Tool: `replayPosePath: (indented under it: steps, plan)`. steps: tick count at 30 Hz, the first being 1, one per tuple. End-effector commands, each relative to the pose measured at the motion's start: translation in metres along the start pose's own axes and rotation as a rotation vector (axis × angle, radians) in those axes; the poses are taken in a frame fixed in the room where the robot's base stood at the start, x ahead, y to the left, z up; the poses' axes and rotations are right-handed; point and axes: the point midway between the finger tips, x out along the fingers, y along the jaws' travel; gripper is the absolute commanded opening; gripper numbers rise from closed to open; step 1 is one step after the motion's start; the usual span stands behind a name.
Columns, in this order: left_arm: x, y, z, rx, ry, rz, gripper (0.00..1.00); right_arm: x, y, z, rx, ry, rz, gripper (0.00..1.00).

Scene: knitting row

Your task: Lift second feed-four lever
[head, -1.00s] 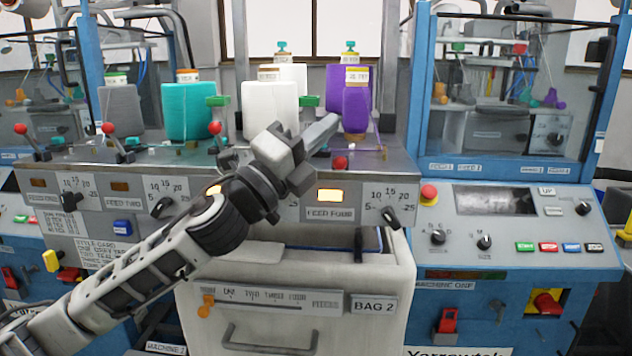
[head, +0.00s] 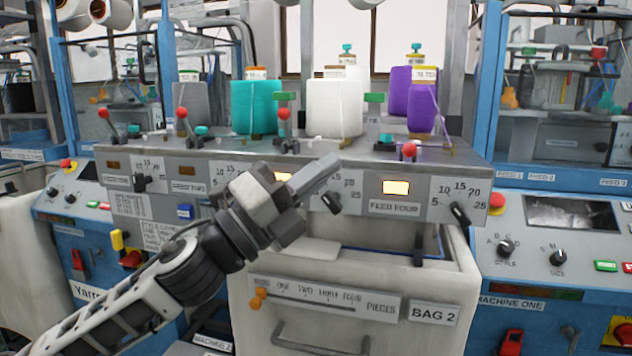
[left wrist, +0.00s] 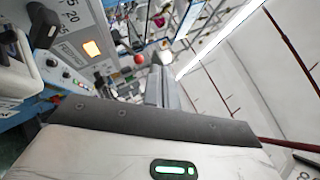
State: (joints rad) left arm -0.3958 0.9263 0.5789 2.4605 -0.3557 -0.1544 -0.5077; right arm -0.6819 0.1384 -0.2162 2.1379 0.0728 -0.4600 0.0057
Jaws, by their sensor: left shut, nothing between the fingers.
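The feed-four lever's red knob (head: 409,150) is at the front edge of the machine top, above the FEED FOUR label (head: 394,207). It sits lower than the other red knobs, and its shaft is hardly visible. My left gripper (head: 328,168) is shut and empty, in front of the panel. Its tips are left of the knob and a little lower in the head view, apart from it. In the left wrist view a red knob (left wrist: 139,59) shows just beyond the shut fingers (left wrist: 160,86). My right gripper is not in view.
Other red-knobbed levers (head: 284,114) stand upright to the left. Yarn cones, teal (head: 255,106), white (head: 335,108) and purple (head: 423,108), stand behind. A lit yellow lamp (head: 396,188) and a black dial (head: 460,213) are below the knob. The BAG 2 bin (head: 350,325) is underneath.

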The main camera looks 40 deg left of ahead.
Motion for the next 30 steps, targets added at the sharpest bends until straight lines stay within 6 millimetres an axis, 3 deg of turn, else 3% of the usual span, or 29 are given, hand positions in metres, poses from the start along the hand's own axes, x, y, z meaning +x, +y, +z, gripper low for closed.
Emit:
replayPosePath:
  steps: [11, 14, 17, 20, 22, 27, 30]
  plan:
    - [-0.007, 0.0, 0.0, 0.001, 0.001, 0.0, 0.0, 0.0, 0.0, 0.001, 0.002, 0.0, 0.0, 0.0]
    - [-0.01, 0.012, 0.0, -0.044, -0.015, 0.027, 0.0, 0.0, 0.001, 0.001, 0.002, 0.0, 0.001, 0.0]
    - [-0.022, 0.05, -0.002, -0.189, -0.063, 0.113, 0.0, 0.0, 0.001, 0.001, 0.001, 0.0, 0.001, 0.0]
    - [-0.048, 0.109, -0.015, -0.427, -0.146, 0.249, 0.0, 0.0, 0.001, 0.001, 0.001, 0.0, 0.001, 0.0]
    - [-0.072, 0.153, -0.035, -0.622, -0.217, 0.356, 0.0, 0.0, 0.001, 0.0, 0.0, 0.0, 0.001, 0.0]
    - [-0.138, 0.236, -0.112, -1.071, -0.398, 0.6, 0.0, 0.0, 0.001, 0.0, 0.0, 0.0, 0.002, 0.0]
    - [-0.176, 0.265, -0.172, -1.32, -0.505, 0.735, 0.0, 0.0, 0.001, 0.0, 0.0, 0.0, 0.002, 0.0]
